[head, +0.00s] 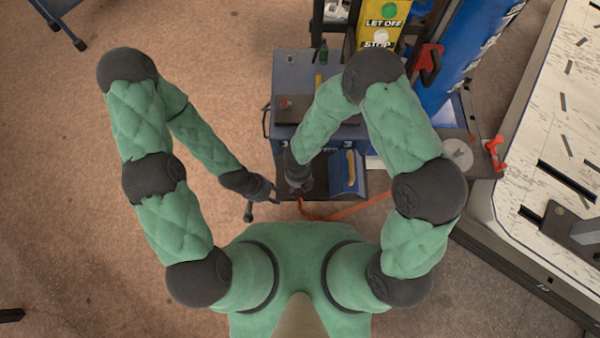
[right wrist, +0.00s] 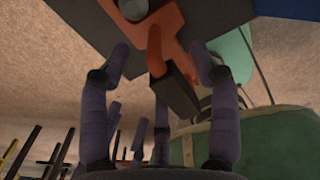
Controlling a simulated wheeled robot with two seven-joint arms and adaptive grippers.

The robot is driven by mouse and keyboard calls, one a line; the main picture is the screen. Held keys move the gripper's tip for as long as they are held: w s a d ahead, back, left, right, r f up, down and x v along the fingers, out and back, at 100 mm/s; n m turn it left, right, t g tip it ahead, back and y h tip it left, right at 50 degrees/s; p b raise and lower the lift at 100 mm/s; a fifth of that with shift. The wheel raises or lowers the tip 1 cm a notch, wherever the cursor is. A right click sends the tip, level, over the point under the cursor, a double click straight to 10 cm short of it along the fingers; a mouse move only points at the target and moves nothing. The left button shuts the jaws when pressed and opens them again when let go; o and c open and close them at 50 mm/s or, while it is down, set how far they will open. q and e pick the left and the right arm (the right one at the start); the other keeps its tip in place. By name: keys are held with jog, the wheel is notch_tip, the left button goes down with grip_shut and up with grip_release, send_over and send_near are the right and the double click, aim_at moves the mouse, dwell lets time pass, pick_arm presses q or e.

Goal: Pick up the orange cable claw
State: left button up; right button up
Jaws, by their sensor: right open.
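The orange cable claw (right wrist: 172,30) shows at the top middle of the right wrist view, with a dark block-like part (right wrist: 176,95) hanging from it. My right gripper (right wrist: 165,68) is open, its fingers spread on either side of that dark part with gaps showing. In the head view an orange strip (head: 350,209) lies in front of my body; I cannot tell whether it is all the same piece. There my right gripper (head: 298,182) is largely hidden by its own wrist. My left gripper (head: 273,193) is just left of it, too small to read its fingers.
A blue-grey cart (head: 300,75) stands ahead, with a blue bin (head: 346,168) holding a yellow-handled tool low on it. A red clamp-like part (head: 495,153) sits at right, beside a large pale slotted table (head: 545,150). The floor at left is mostly clear.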

jog(key=shift+r, duration=0.1)
grip_shut()
pick_arm(q)
jog(key=shift+r, duration=0.15)
pick_arm(e)
jog(key=shift+r, duration=0.1)
